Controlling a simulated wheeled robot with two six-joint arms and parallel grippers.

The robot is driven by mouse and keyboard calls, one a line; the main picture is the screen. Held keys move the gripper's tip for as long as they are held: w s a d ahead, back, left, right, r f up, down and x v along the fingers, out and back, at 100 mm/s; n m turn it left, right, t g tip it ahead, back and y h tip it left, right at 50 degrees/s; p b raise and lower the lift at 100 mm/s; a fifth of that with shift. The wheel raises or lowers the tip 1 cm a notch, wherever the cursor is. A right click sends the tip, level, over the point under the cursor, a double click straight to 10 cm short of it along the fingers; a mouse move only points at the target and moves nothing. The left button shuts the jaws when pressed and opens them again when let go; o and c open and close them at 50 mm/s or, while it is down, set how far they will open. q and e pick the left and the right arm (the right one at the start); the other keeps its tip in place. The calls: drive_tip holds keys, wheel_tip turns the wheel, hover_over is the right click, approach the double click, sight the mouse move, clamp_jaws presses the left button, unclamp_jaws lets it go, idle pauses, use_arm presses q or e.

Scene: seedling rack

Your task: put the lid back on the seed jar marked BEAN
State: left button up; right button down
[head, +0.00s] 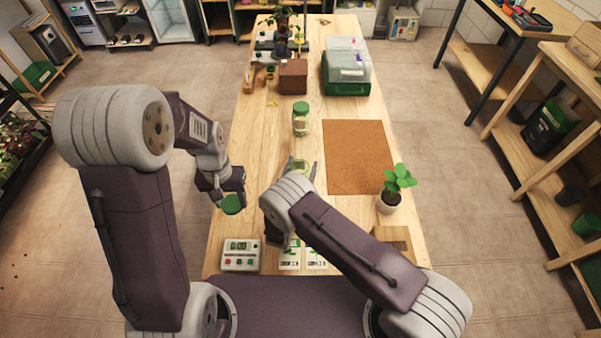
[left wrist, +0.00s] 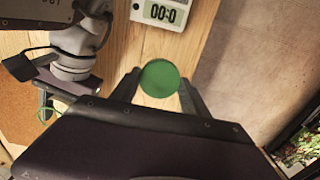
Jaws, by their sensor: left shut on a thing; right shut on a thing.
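My left gripper (head: 236,190) is shut on a round green lid (head: 232,205), held at the left edge of the table. In the left wrist view the lid (left wrist: 160,78) sits flat between the two fingertips. My right gripper (head: 303,172) is shut on an open glass jar (head: 297,164) near the middle of the table; my right arm hides its lower part. A second glass jar (head: 300,122) with a green lid on stands just behind it. I cannot read a mark on either jar. The lid is apart from the open jar, to its left.
A brown cork mat (head: 357,157) lies right of the jars, with a potted seedling (head: 391,198) at its front corner. A scale (head: 240,256) and seed packets (head: 290,260) lie at the front. A brown box (head: 293,77) and a green-based case (head: 346,87) stand farther back.

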sight(303, 161)
drive_tip(key=shift+r, duration=0.4)
drive_tip(key=r, duration=0.3)
drive_tip(key=shift+d+r, duration=0.2)
drive_tip(key=shift+d, duration=0.1)
use_arm(q)
drive_tip(key=shift+r, duration=0.1)
use_arm(e)
drive_tip(key=s+d+r, duration=0.3)
drive_tip(key=d+r, duration=0.3)
drive_tip(key=d, duration=0.4)
drive_tip(key=shift+d+r, duration=0.3)
drive_tip(key=shift+d, duration=0.1)
drive_tip(key=c, duration=1.4)
unclamp_jaws()
clamp_jaws()
